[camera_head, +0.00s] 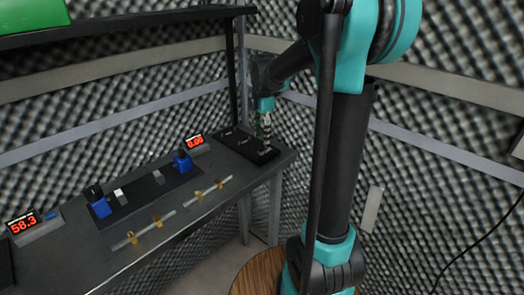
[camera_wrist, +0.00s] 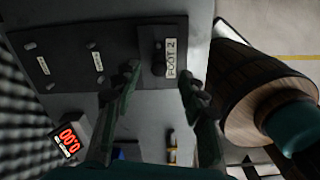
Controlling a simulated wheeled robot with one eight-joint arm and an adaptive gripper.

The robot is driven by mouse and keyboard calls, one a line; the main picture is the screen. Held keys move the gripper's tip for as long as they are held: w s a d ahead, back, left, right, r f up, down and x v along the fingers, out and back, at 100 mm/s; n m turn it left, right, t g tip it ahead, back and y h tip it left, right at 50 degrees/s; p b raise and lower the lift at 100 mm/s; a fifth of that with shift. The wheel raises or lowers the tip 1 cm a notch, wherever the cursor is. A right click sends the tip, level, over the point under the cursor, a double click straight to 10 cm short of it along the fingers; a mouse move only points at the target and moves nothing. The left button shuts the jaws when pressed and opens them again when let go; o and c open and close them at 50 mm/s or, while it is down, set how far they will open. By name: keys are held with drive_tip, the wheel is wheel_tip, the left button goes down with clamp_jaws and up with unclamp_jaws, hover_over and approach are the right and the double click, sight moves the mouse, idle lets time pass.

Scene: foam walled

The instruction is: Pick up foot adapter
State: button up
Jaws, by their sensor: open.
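A small dark piece beside a pale label reading FOOT 2 (camera_wrist: 171,57) sits on a black panel (camera_wrist: 118,52) in the wrist view; I take it to be the foot adapter (camera_wrist: 158,69). The panel (camera_head: 232,138) also shows at the far right end of the bench in the head view, where the piece is too small to make out. My gripper (camera_wrist: 160,80) is open, with one finger on each side of the piece and nothing held. In the head view my gripper (camera_head: 265,125) points down over the panel's right end. Whether the fingers touch the piece cannot be told.
The grey bench (camera_head: 110,255) also bears a red readout (camera_head: 195,142), another readout (camera_head: 23,223), blue clamps (camera_head: 182,162) and brass-coloured holders with rods (camera_head: 158,221). A shelf (camera_head: 120,25) hangs above. Foam walls (camera_head: 440,150) stand close behind. A round wooden-topped stool or barrel (camera_head: 250,272) is near my base.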

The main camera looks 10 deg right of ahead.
sight(261, 142)
wheel_tip(261, 142, down, 4)
drive_tip(key=shift+a+f, duration=0.15)
clamp_jaws()
idle(0.3)
